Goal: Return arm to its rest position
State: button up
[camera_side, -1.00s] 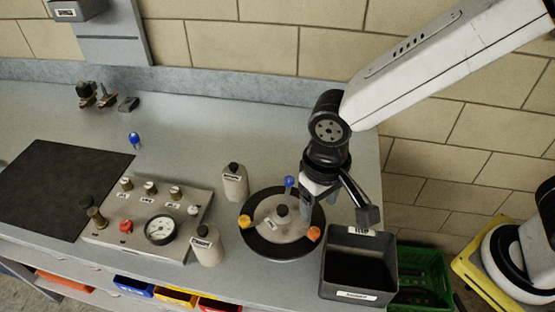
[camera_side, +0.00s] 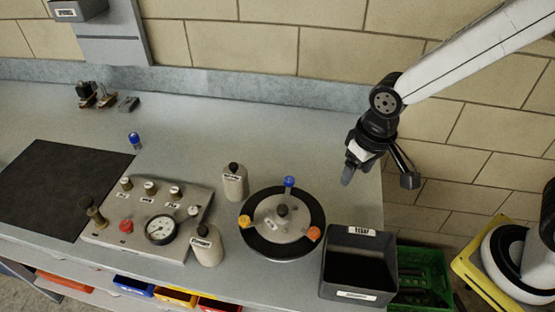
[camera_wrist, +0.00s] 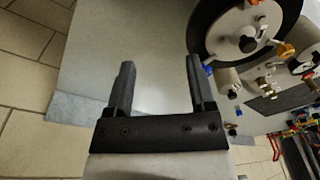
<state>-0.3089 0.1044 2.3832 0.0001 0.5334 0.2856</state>
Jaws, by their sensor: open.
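My gripper (camera_side: 347,178) hangs above the right end of the grey bench, behind and above the dark bin. In the wrist view my gripper (camera_wrist: 160,78) has its two dark fingers spread apart with nothing between them, only bare bench surface below. The round black-rimmed rack (camera_side: 259,240) stands clear of the gripper, to its left and front. Its blue (camera_side: 289,182), yellow (camera_side: 244,221) and orange (camera_side: 313,233) pieces sit around the rim.
A dark labelled bin (camera_side: 359,237) stands at the bench's right front, with a green crate (camera_side: 428,268) beyond the bench edge. A gauge panel (camera_side: 148,225), two pale bottles (camera_side: 235,182) and a black mat (camera_side: 62,185) occupy the left and middle. The bench's back strip is mostly clear.

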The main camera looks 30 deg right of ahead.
jog(key=s+d+t, duration=0.1)
jog(key=s+d, duration=0.1)
jog(key=d, duration=0.7)
jog(key=shift+d+f, duration=0.35)
jog(key=shift+f, duration=0.05)
jog(key=shift+w, duration=0.1)
